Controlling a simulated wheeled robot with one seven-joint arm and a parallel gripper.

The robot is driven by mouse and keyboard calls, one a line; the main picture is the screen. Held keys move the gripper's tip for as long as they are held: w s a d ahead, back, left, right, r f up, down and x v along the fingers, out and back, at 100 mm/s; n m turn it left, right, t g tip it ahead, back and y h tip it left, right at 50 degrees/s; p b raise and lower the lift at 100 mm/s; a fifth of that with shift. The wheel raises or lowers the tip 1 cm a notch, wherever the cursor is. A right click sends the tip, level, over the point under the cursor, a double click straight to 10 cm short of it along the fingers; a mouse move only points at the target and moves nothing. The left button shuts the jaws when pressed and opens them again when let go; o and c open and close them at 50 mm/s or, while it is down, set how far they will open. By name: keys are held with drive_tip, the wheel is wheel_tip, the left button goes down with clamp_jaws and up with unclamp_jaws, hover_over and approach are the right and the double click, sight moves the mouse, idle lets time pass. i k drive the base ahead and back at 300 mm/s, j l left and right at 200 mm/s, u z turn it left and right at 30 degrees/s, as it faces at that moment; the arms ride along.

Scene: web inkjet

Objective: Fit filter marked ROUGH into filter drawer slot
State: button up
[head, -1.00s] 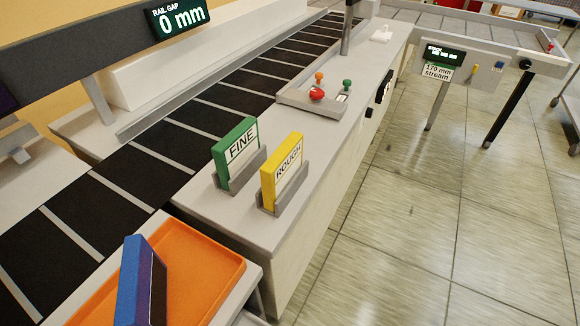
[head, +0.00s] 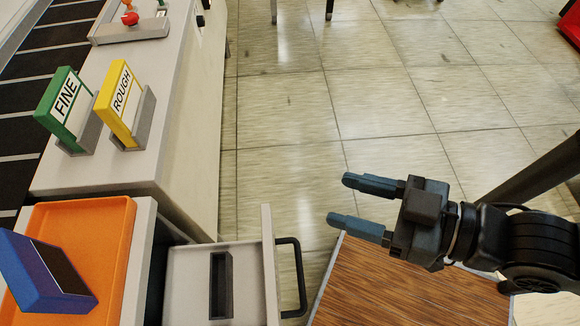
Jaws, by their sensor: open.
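The yellow filter marked ROUGH (head: 118,98) stands upright in a grey holder (head: 146,115) on the light counter. The filter drawer (head: 187,274) is pulled open at the bottom, with a dark, empty-looking slot (head: 221,285) in its floor and a black handle (head: 299,277) on its front. My gripper (head: 349,202) is open and empty at the right, its fingers pointing left, to the right of the drawer and far from the filter.
The green FINE filter (head: 62,105) stands left of ROUGH in its own holder. An orange tray (head: 113,222) holds a blue and black block (head: 42,275) left of the drawer. A wood-topped surface (head: 395,285) lies below my gripper. Tiled floor (head: 290,130) is open beyond.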

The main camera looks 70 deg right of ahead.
sight(237, 284)
drive_tip(key=k+j, duration=0.25)
drive_tip(key=k, duration=0.25)
drive_tip(key=k+j, duration=0.25)
drive_tip(key=k, duration=0.25)
